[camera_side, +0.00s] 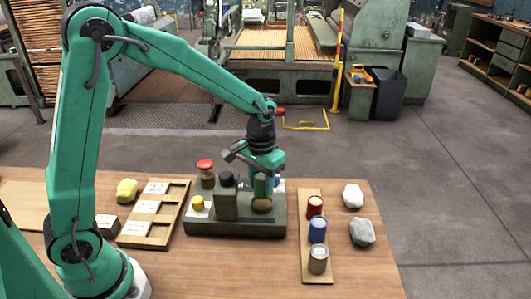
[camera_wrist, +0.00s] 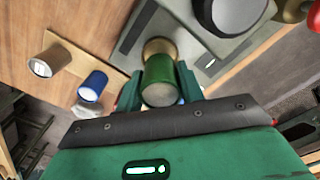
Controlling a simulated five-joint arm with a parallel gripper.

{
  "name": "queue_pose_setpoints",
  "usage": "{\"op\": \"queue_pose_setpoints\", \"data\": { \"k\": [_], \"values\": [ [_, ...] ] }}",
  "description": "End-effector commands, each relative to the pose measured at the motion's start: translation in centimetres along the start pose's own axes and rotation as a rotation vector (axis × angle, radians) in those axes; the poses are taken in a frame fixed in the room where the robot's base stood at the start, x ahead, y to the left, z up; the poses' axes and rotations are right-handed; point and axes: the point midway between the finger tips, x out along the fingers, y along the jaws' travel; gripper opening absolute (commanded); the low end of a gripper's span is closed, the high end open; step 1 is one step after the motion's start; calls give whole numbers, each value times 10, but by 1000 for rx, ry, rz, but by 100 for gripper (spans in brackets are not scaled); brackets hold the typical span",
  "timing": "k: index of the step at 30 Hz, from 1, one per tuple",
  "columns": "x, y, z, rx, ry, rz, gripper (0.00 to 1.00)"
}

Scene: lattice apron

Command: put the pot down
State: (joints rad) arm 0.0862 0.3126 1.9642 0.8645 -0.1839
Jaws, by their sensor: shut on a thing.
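A green pot (camera_wrist: 160,78) is held between the two fingers of my gripper (camera_wrist: 160,92), which is shut on it. In the side view the pot (camera_side: 261,187) hangs below my gripper (camera_side: 264,180), roughly upright. Right under it is a round tan-brown disc (camera_side: 262,206) on the grey machine block (camera_side: 235,229). The disc also shows just beyond the pot in the wrist view (camera_wrist: 158,47). Whether the pot touches the disc I cannot tell.
A wooden board (camera_side: 308,268) to the right carries a red pot (camera_side: 315,206), a blue pot (camera_side: 318,229) and a grey pot (camera_side: 318,260). A red button (camera_side: 205,166) and a dark knob (camera_side: 226,178) stand left of my gripper. A slotted tray (camera_side: 153,228) lies further left.

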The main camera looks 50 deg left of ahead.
Motion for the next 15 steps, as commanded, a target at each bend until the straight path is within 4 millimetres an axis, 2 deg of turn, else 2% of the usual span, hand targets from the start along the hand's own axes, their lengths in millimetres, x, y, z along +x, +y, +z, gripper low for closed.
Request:
{"op": "queue_pose_setpoints", "data": {
  "k": [9, 15],
  "values": [
    [32, 0, 1, 0, -2, 0, 15],
    [35, 0, 0, 0, -1, 0, 15]
  ]
}}
